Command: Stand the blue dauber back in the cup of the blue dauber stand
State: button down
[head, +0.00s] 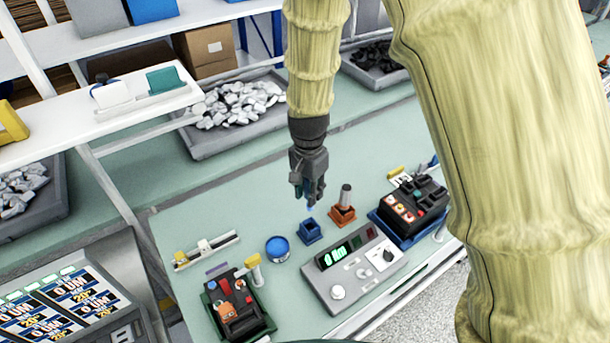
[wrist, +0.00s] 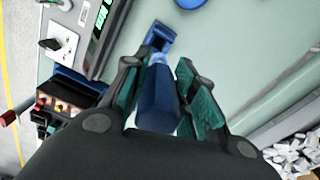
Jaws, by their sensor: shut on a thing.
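My gripper (head: 312,198) points down over the green table and is shut on the blue dauber (wrist: 157,98). In the wrist view, the dauber's blue handle lies between the two teal-padded fingers (wrist: 158,95). In the head view, the fingers mostly hide it. The blue dauber stand (head: 310,231), a small square blue block with a cup, stands on the table just below the gripper. The stand also shows in the wrist view (wrist: 161,36), beyond the dauber's far end and partly covered by it. The dauber appears above the stand; I cannot tell whether its tip touches the cup.
An orange stand (head: 342,216) with its own dauber stands close on the right. A round blue pot (head: 278,248) is on the left. A grey tester (head: 352,268) lies in front. Breaker units stand at the right (head: 412,205) and front left (head: 238,303).

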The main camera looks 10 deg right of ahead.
jog(key=shift+p, duration=0.3)
jog(key=shift+f, duration=0.2)
jog(key=shift+s+f+b, duration=0.3)
jog(key=shift+s+b, duration=0.15)
jog(key=shift+s, duration=0.1)
jog(key=shift+w+f+b, duration=0.2)
jog(key=shift+f, duration=0.4)
jog(key=shift+w+f+b, duration=0.15)
jog(key=shift+f+b, duration=0.05)
jog(key=shift+f, duration=0.35)
notch_tip(320, 180, down, 2)
jog(key=shift+f+b, duration=0.15)
jog(key=shift+b, duration=0.35)
jog(key=shift+s, duration=0.1)
jog(key=shift+s, duration=0.1)
